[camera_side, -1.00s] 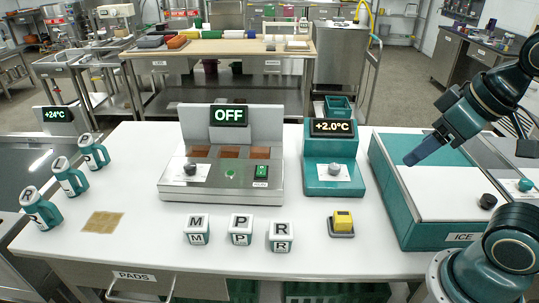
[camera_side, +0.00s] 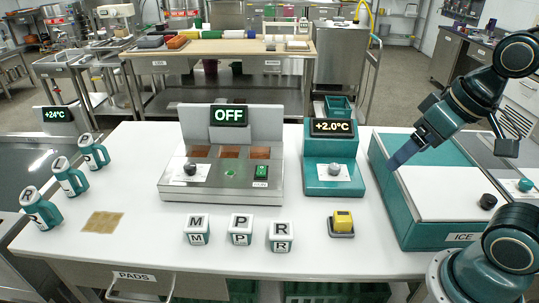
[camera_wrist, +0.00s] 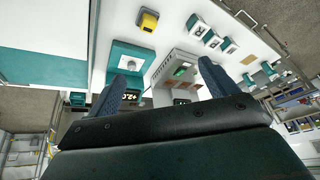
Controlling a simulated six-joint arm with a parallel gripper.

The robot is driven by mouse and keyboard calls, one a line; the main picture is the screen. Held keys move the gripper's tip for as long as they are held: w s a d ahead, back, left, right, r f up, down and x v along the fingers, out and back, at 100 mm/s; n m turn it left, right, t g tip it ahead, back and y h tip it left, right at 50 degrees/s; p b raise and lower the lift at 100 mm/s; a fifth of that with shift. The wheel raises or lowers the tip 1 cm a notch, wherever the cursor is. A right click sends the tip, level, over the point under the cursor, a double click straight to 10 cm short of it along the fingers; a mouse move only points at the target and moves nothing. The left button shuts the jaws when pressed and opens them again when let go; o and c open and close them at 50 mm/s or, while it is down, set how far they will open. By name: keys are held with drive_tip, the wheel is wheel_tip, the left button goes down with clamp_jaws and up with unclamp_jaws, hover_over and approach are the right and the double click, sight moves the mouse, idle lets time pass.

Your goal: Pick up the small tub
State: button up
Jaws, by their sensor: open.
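My gripper (camera_side: 395,164) is open and empty, above the left part of the white-topped teal ICE chest (camera_side: 430,187). Its two blue fingers (camera_wrist: 163,82) spread apart in the wrist view. No object is plainly marked as the small tub. Three small white-and-teal lettered containers (camera_side: 240,230) stand at the front of the white table, well left of my gripper; they also show in the wrist view (camera_wrist: 211,39). A small open teal bin (camera_side: 338,103) sits behind the +2.0°C unit (camera_side: 334,178). Nothing is between the fingers.
A steel unit reading OFF (camera_side: 222,180) stands mid-table. A yellow block on a dark base (camera_side: 342,222) is front right. Several teal jugs with handles (camera_side: 70,176) and a tan pad (camera_side: 101,222) are at the left. The white table (camera_side: 140,190) is bare between them.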

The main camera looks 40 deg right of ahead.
drive_tip(key=w+a+f+m+g+y, duration=0.1)
drive_tip(key=w+f+m+g+y, duration=0.2)
drive_tip(key=w+f+m, duration=0.45)
drive_tip(key=m+t+y, duration=0.4)
drive_tip(key=m+y, duration=0.4)
drive_tip(key=m, duration=1.1)
approach(290, 227)
drive_tip(key=v, duration=0.3)
drive_tip(key=shift+s+d+f+n, duration=0.1)
drive_tip(key=shift+s+d+n, duration=0.1)
drive_tip(key=shift+d+n, duration=0.1)
drive_tip(key=shift+x, duration=4.3)
drive_tip(key=shift+w, duration=0.1)
drive_tip(key=shift+x, duration=2.5)
